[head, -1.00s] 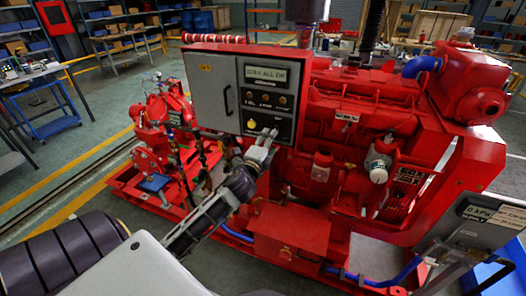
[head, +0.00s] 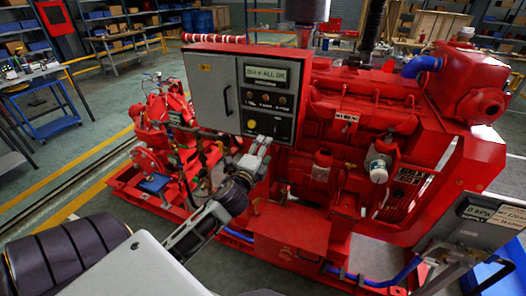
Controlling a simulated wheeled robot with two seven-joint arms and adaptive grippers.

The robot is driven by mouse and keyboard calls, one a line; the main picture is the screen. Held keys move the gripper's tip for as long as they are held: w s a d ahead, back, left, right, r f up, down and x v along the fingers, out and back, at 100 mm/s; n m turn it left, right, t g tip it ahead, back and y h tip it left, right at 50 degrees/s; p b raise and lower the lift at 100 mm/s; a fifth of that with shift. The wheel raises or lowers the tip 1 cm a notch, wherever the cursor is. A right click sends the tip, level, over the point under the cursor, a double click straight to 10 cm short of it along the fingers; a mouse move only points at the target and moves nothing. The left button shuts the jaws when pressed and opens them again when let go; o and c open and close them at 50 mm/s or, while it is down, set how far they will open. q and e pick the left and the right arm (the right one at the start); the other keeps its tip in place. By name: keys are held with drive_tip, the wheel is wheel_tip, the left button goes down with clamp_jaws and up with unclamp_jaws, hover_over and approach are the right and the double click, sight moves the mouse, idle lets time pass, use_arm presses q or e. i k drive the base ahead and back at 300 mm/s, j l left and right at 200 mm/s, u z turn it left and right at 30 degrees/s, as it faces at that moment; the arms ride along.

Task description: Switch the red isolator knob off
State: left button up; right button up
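My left gripper (head: 262,143) is in front of the lower part of the grey control panel (head: 218,92), below its yellow knob (head: 252,124). Its fingers are small and foreshortened, so I cannot tell their opening or whether they touch the panel. A dark switch on the panel face is just above the fingertips. My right gripper is not in view.
The red diesel engine (head: 365,125) fills the centre and right. A red pump (head: 160,120) stands left of the panel. A grey box with a display (head: 485,215) is at the lower right. Blue hoses run along the base. Open floor lies at left.

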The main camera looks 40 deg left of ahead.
sight(285, 255)
drive_tip(key=u, duration=0.85)
